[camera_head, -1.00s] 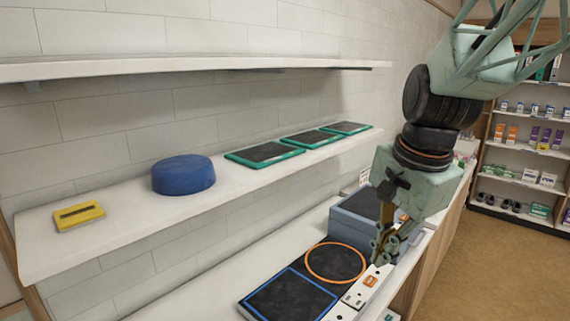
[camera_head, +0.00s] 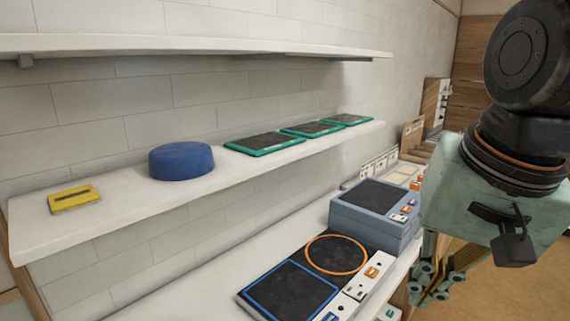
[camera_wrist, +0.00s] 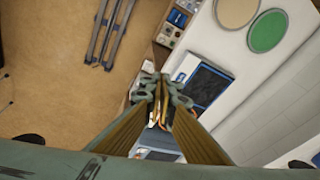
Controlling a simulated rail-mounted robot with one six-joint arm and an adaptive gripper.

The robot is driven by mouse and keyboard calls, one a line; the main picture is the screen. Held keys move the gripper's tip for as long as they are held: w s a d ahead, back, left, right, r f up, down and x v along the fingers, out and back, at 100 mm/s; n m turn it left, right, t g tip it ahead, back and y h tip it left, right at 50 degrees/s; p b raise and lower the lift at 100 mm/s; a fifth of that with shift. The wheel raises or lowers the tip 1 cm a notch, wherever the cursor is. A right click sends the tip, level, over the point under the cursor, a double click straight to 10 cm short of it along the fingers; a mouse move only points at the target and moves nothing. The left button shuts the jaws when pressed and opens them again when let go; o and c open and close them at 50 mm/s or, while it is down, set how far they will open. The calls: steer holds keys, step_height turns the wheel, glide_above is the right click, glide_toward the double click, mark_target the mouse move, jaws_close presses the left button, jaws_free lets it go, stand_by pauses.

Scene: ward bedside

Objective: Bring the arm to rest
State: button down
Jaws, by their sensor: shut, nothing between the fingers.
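My gripper (camera_head: 428,292) hangs at the right of the head view, pointing down, beside the front edge of the counter. Its fingers are shut with nothing between them. In the wrist view the closed fingers (camera_wrist: 162,88) show in the middle, over the boundary between the brown floor and the white counter. The arm above it is bent and partly cut off by the right edge of the head view.
A grey-blue box (camera_head: 375,213) stands on the counter just left of my gripper. A panel with a blue square and an orange ring (camera_head: 292,290) lies nearer. The shelf (camera_head: 60,232) holds a blue round cushion (camera_head: 181,161), yellow block (camera_head: 74,198) and green-framed pads (camera_head: 264,144).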

steer(key=s+f+n+b, duration=0.2)
steer(key=s+n, duration=0.2)
steer(key=s, duration=0.5)
steer(key=shift+d+n+t, duration=0.3)
steer(key=shift+r, duration=0.1)
stand_by(1.8)
step_height(320, 180, up, 7)
steer(key=p, duration=0.7)
stand_by(0.5)
step_height(320, 180, down, 20)
steer(key=b, duration=2)
steer(key=shift+f, duration=0.25)
